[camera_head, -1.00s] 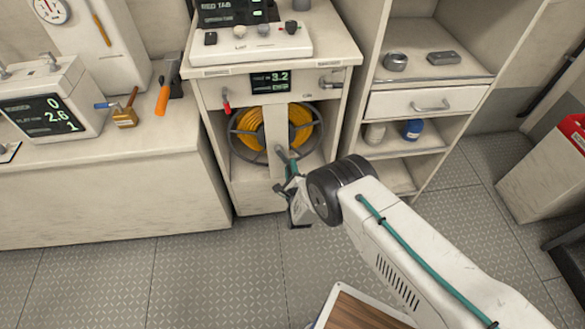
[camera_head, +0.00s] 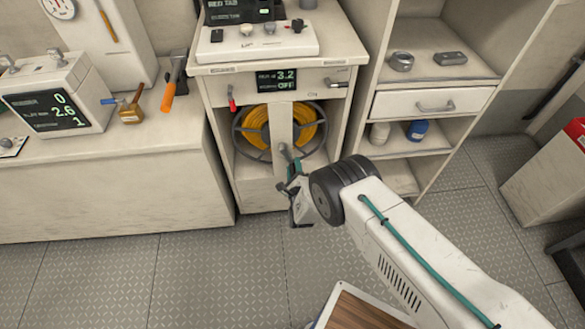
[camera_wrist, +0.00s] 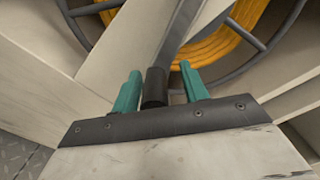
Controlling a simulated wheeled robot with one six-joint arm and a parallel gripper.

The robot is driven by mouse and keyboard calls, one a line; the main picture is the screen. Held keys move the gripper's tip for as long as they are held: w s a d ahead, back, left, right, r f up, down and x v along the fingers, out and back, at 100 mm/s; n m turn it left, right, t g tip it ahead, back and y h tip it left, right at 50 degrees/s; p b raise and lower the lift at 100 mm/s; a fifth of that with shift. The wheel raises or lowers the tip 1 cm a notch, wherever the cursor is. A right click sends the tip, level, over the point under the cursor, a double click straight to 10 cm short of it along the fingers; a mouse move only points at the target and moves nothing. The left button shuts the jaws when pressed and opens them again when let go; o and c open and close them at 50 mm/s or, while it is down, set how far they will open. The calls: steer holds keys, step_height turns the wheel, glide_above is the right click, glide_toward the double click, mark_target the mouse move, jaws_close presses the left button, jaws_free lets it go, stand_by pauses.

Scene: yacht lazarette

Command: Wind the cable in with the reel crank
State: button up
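The cable reel (camera_head: 240,131) sits in the open bay of the white cabinet, wound with yellow cable (camera_head: 254,125). A pale upright crank arm (camera_head: 279,122) crosses its front. A dark crank handle (camera_head: 284,150) sticks out near its lower end. My gripper (camera_head: 290,170) is at this handle. In the wrist view the two teal fingers of my gripper (camera_wrist: 160,88) stand either side of the dark handle (camera_wrist: 154,88). The left finger is close to it or touching; a clear gap shows at the right finger. The reel (camera_wrist: 262,42) shows behind.
Shelves with a drawer (camera_head: 430,102) stand to the right. Open floor (camera_head: 215,275) lies in front.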

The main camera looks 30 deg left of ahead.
steer(key=v, duration=0.7)
steer(key=shift+s+d, duration=0.15)
steer(key=shift+s, duration=0.15)
